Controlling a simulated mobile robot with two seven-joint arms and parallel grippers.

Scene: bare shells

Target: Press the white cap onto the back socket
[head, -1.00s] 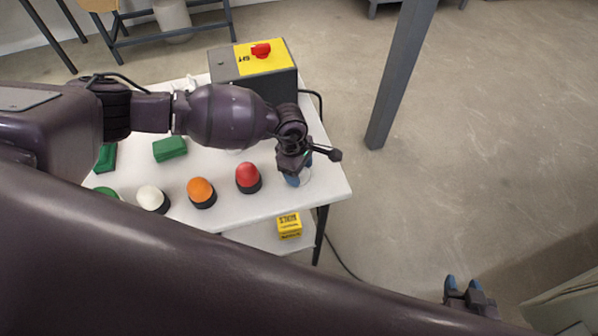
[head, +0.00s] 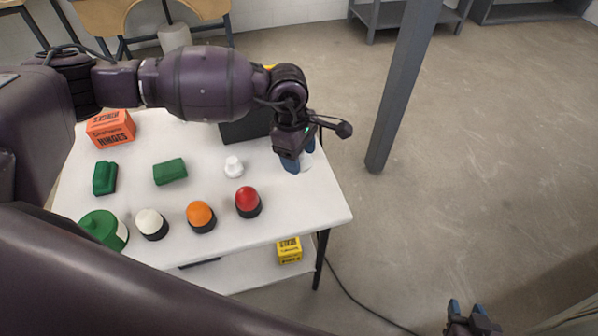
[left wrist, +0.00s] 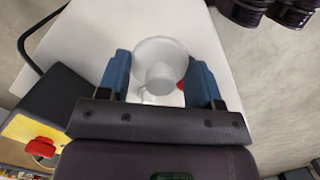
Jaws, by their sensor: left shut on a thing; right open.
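A white round piece with a central knob (left wrist: 160,75), which looks like the white cap, sits between the two blue fingers of my left gripper (left wrist: 160,82) in the left wrist view. In the head view my left gripper (head: 298,160) is over the right end of the white table (head: 325,205), shut on it. A second white knobbed piece (head: 233,167) stands on the table left of it. I cannot tell which thing is the back socket. My right gripper (head: 470,312) is open and empty, low at the right, away from the table.
A row of red (head: 247,200), orange (head: 200,215) and white (head: 150,222) domes on dark bases stands along the front edge. Green blocks (head: 170,171), an orange box (head: 110,128) and a dark machine (head: 248,126) are behind. A grey post (head: 400,90) rises right of the table.

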